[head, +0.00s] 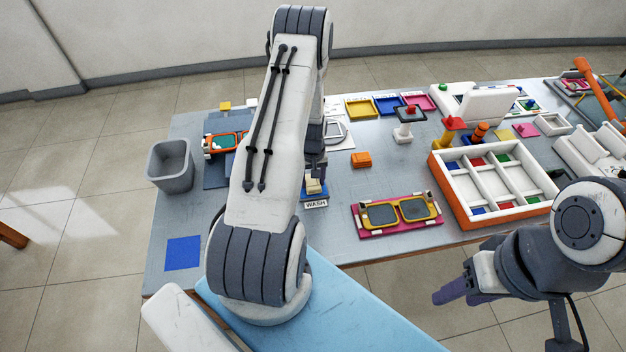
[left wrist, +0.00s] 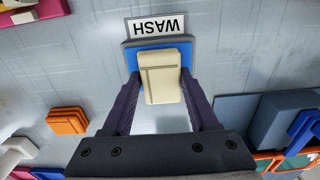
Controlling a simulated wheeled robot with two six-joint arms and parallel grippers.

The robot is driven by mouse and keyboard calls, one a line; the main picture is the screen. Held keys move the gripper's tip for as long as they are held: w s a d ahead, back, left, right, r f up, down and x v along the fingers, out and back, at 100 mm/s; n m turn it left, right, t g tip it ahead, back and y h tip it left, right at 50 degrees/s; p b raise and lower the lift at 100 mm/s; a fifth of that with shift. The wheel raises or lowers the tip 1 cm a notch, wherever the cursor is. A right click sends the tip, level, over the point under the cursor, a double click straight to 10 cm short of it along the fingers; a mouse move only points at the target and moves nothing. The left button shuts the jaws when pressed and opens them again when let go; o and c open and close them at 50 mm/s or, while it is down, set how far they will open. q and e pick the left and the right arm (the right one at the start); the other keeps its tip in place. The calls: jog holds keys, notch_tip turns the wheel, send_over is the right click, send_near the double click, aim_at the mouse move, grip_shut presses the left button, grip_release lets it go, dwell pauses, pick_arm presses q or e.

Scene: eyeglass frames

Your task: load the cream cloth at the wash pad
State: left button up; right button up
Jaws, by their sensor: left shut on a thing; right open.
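The cream cloth (left wrist: 160,78) is a small folded block between the two fingers of my left gripper (left wrist: 159,92), which is shut on it. It lies over the blue wash pad (left wrist: 131,62), whose edges show around it, beside the white WASH label (left wrist: 156,26). I cannot tell whether the cloth touches the pad. In the head view the cloth (head: 314,187) shows just below the left gripper (head: 315,174), partly hidden by the arm and fingers. My right gripper (head: 462,289) is open and empty, off the table's front edge.
A white compartment tray (head: 493,186) with orange outer walls stands further right. A grey bin (head: 171,168) and blue square (head: 183,253) are at left.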

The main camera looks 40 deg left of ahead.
aim_at(313, 181)
pick_arm(q)
jog(key=shift+f+b, duration=0.35)
jog(key=shift+f, duration=0.1)
dwell(1.2)
jog(key=shift+r, duration=0.1)
jog(key=shift+r+p, duration=2.5)
jog(key=shift+r, duration=0.95)
